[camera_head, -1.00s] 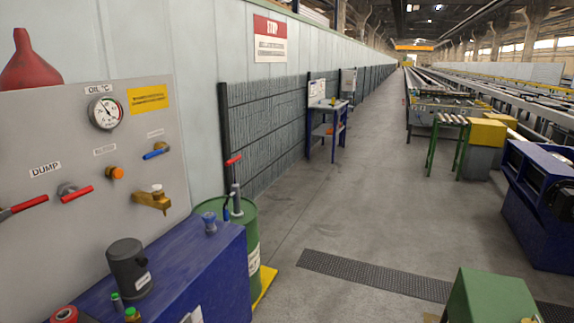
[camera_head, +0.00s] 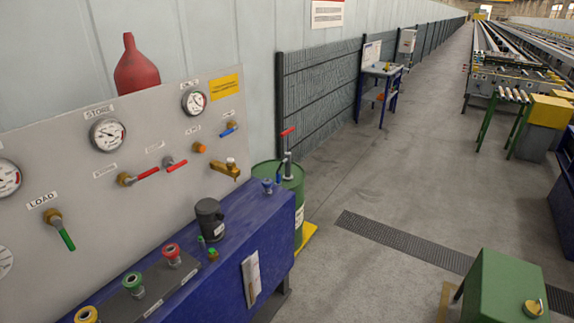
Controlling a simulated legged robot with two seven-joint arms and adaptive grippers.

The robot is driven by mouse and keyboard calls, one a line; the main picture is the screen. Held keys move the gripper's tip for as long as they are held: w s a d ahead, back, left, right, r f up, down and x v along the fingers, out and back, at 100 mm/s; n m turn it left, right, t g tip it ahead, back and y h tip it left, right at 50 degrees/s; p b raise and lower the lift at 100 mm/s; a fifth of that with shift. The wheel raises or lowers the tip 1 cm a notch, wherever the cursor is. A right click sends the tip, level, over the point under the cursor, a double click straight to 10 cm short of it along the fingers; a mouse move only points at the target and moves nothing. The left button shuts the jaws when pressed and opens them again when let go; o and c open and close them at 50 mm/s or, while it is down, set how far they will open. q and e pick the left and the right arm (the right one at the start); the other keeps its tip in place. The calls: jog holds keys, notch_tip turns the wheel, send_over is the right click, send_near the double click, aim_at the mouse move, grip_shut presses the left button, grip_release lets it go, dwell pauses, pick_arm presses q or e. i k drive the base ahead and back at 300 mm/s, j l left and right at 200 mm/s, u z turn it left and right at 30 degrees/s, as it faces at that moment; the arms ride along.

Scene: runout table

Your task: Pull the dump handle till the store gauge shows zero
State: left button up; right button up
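The round store gauge (camera_head: 108,132), labelled STORE, sits up and left of the handle. It has a white face and dark needle; its reading is too small to tell. Neither my left nor my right gripper is in view.
A green LOAD handle (camera_head: 67,239) hangs lower left. A blue cabinet (camera_head: 262,225) with buttons and a dark canister stands below the panel. A green drum (camera_head: 290,180) stands beyond it; the floor (camera_head: 350,260) to the right is open.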

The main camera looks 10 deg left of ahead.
aim_at(175, 166)
jog(key=u, duration=1.65)
jog(key=i+l+u, duration=0.15)
jog(key=u, duration=0.15)
jog(key=l+u, duration=0.3)
jog(key=i+l+u, duration=0.1)
jog(key=l+u, duration=0.15)
jog(key=l, duration=0.15)
jog(key=i+l, duration=0.1)
jog(key=l, duration=0.45)
jog(key=i+l+u, duration=0.15)
jog(key=l, duration=1)
jog(key=i+u, duration=0.05)
